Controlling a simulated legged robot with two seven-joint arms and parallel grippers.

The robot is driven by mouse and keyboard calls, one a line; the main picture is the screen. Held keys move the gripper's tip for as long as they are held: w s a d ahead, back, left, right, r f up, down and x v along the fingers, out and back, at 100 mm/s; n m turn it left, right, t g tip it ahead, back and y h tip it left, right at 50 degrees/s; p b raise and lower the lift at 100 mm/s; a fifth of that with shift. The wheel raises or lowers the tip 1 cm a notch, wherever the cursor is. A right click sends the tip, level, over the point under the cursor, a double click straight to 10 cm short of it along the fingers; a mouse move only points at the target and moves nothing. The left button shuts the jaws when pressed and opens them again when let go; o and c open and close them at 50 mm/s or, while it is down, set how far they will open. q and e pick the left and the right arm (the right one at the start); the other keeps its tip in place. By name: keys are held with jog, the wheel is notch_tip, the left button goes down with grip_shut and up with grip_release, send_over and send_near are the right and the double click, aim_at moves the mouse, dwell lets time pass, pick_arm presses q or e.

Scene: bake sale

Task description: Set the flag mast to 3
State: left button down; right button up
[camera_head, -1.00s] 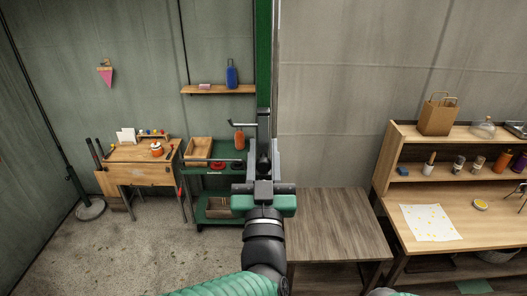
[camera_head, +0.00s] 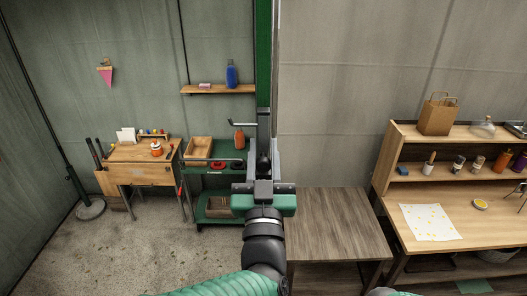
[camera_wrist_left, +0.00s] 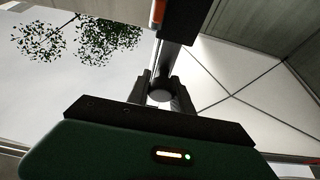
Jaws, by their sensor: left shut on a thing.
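The flag mast (camera_head: 264,60) is a tall green upright post in the middle of the head view. A thin silver crank (camera_head: 243,124) juts left from it at about shelf height. My left gripper (camera_head: 264,150) points away from me at the foot of the visible mast, its fingers shut on what seems to be the crank's dark handle. The grip is mostly hidden by the fingers. In the left wrist view a dark round part (camera_wrist_left: 160,95) sits just beyond the gripper body. No number on the mast can be read. My right gripper is out of view.
A bare wooden table (camera_head: 335,225) stands right of my left arm. A green cart (camera_head: 215,180) with a wooden box and an orange bottle stands left of it. A wooden workbench (camera_head: 140,170) is farther left. A desk (camera_head: 460,225) with shelves is at the right.

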pick_arm(q)
jog(key=shift+f, duration=0.2)
notch_tip(320, 180, up, 24)
jog(key=p, duration=1)
jog(key=shift+r+p, duration=0.2)
jog(key=shift+p, duration=0.2)
